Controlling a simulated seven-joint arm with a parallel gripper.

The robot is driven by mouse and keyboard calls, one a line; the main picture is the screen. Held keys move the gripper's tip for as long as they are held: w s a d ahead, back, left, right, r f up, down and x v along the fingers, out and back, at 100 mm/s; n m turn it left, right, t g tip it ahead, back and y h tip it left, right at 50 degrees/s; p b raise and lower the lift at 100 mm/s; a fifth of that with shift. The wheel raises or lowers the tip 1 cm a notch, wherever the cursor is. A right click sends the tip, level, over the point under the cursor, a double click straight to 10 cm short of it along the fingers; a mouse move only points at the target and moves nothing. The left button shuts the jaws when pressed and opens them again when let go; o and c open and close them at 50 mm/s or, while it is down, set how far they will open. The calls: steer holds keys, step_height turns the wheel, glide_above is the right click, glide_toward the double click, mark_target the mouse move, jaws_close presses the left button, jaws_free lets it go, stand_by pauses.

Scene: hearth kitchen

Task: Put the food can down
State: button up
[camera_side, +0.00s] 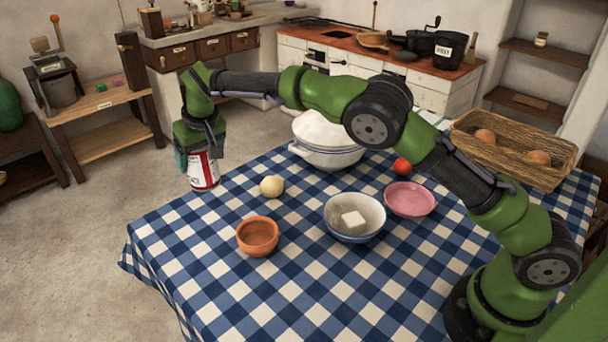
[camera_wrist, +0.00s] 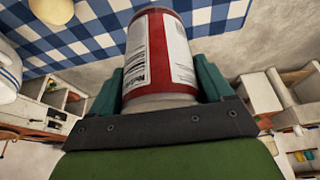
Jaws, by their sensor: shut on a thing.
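The food can (camera_side: 203,171), red and white with a label, is held in my gripper (camera_side: 198,150) at the left of the table in the side view. It hangs upright at or just past the table's far left edge; whether it touches the cloth I cannot tell. In the wrist view the can (camera_wrist: 160,52) sits between the two teal fingers of my gripper (camera_wrist: 160,85), which are shut on it. The blue and white checked cloth (camera_side: 180,235) covers the table.
A yellow round item (camera_side: 272,186), an orange bowl (camera_side: 257,236), a blue-rimmed bowl (camera_side: 338,227) with a white block and a pink bowl (camera_side: 410,198) stand on the table. A white tureen (camera_side: 328,150), a tomato (camera_side: 402,166) and a basket (camera_side: 470,160) are farther back. The front left cloth is clear.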

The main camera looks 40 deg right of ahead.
steer(key=v, duration=0.4)
steer(key=shift+s+d+r, duration=0.1)
steer(key=shift+s+r, duration=0.15)
steer(key=shift+r, duration=0.05)
steer(key=s+f+n+g+y, duration=0.2)
steer(key=s+n+y, duration=0.2)
steer(key=s+n, duration=1.2)
steer(key=s+f+n+g, duration=0.3)
steer(key=s+f+n, duration=0.1)
steer(key=s, duration=0.8)
steer(key=shift+y, duration=0.4)
steer(key=shift+f, duration=3.95)
steer(key=shift+f, duration=0.15)
steer(key=o, duration=1.3)
